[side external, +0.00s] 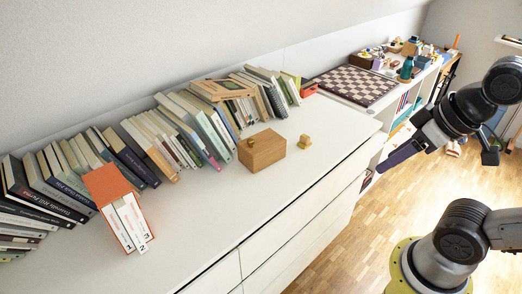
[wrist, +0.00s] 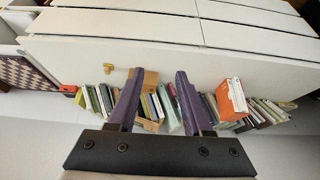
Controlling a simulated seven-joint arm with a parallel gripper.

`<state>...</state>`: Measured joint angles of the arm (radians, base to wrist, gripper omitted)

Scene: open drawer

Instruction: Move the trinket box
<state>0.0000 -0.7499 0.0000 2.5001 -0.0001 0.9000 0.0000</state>
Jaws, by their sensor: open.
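The trinket box appears to be the wooden box (side external: 262,151) with a small knob-like piece on its left side, on the white cabinet top in front of the book row. In the wrist view the wooden box (wrist: 150,77) is partly hidden behind the left finger. My gripper (side external: 390,160) is off the cabinet's front right side, well apart from the box. In the wrist view its purple fingers (wrist: 159,74) are spread with nothing held.
A long row of books (side external: 185,125) leans along the wall behind the box. An orange file holder (side external: 108,183) stands at the left. A chessboard (side external: 355,85) lies at the far right end. The cabinet top (side external: 225,205) in front of the box is clear.

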